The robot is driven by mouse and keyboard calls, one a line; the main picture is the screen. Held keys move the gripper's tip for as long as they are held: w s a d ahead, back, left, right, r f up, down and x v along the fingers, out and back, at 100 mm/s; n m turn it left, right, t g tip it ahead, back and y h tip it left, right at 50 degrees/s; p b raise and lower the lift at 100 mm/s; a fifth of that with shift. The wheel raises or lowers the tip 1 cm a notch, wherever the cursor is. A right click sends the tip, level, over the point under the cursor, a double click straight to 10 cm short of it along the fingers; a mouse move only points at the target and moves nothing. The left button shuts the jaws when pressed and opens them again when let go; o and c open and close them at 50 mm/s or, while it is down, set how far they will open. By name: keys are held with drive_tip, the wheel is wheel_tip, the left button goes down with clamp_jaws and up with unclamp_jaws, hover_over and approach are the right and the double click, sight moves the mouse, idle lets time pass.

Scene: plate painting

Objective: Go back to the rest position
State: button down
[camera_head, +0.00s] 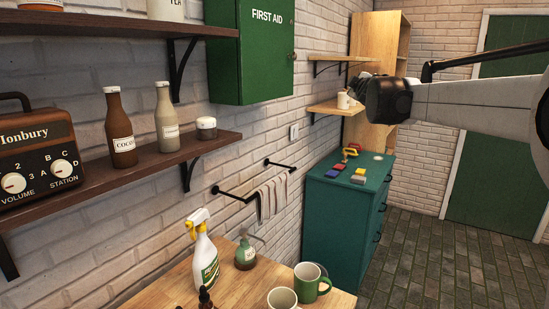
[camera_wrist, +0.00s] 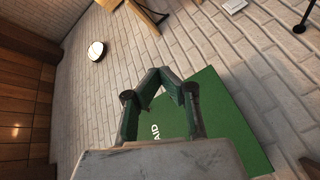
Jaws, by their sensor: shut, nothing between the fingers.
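My gripper (camera_head: 357,86) is raised at the right of the head view, in front of the pale wooden shelves. The arm's dark wrist hides part of the shelves and wall behind it. The fingers are hard to make out there. In the wrist view the gripper (camera_wrist: 165,78) shows its two fingers brought together, with nothing held. Behind them in that view are the white brick wall and the green first aid cabinet (camera_wrist: 222,110), seen tilted.
A white mug (camera_head: 343,100) stands on a small wall shelf beside my gripper. A teal drawer cabinet (camera_head: 330,212) below bears several coloured items. A wooden worktop (camera_head: 165,290) holds a spray bottle (camera_head: 205,262) and mugs. The tiled floor (camera_head: 430,260) at right is clear.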

drive_tip(key=s+d+f+m+g+h+b, duration=0.1)
drive_tip(key=s+f+m, duration=0.2)
drive_tip(key=s, duration=0.4)
drive_tip(key=s+d+f+m+g+h, duration=0.1)
drive_tip(key=s+f+m+h, duration=0.1)
drive_tip(key=s, duration=0.4)
drive_tip(key=s+a+f+m+g+y+b, duration=0.1)
drive_tip(key=s+a+f+m+g, duration=0.1)
drive_tip(key=s+f, duration=0.9)
drive_tip(key=s+a+f+m+g+y+b, duration=0.1)
drive_tip(key=s+a+f+m+g+b, duration=0.1)
drive_tip(key=s+f, duration=1)
drive_tip(key=s+a+f+m+g+y+b, duration=0.1)
drive_tip(key=s+f+g, duration=0.4)
drive_tip(key=s+f, duration=0.7)
drive_tip(key=s+a+m+y, duration=0.1)
drive_tip(key=s+a, duration=0.1)
drive_tip(key=s, duration=0.4)
drive_tip(key=shift+s+a+m, duration=0.2)
drive_tip(key=shift+a+m, duration=0.1)
drive_tip(key=shift+m, duration=0.1)
